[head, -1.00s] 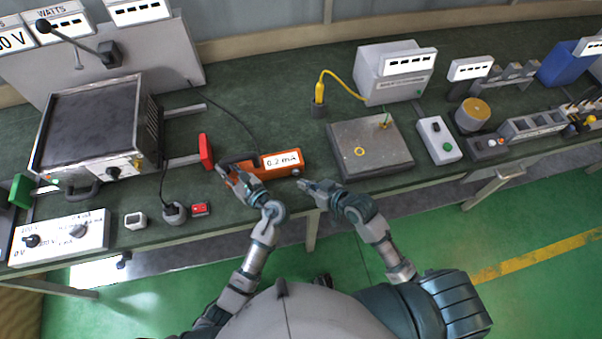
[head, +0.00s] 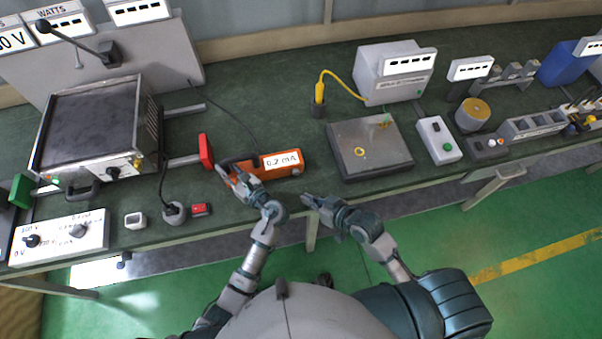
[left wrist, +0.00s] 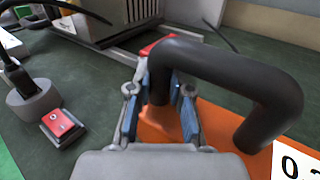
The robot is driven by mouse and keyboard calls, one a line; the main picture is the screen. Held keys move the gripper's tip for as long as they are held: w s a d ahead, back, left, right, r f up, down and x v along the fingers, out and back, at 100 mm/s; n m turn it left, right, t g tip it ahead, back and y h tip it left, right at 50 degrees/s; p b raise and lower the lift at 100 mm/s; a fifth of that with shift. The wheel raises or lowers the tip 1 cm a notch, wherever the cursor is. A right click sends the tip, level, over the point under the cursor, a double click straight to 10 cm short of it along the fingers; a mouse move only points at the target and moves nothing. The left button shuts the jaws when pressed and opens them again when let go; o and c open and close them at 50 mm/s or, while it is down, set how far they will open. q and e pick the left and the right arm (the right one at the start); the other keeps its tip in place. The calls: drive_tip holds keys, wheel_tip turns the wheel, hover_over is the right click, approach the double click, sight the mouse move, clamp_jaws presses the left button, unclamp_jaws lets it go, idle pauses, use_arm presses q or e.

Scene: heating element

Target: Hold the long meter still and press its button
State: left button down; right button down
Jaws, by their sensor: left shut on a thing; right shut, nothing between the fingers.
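The long meter is an orange box (head: 272,174) with a white display reading 0.2 mA and a black handle (head: 242,159) on its left part. It lies on the green bench near the front edge. My left gripper (head: 228,173) is shut on the handle at the meter's left end. In the left wrist view, its blue-padded fingers (left wrist: 160,100) are on either side of one leg of the black handle (left wrist: 225,70). A small button (head: 296,171) shows at the meter's right end. My right gripper (head: 307,200) is shut and empty, apart from the meter, in front of that end.
A grey plate with a yellow ring (head: 370,160) lies right of the meter. A red block (head: 206,150) stands just left of it. A red switch (head: 201,209) and a round grey socket with a cable (head: 174,212) are at the left front. The bench behind the meter is fairly clear.

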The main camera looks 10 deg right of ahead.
idle(0.4)
use_arm(q)
drive_tip(key=c, duration=1)
unclamp_jaws()
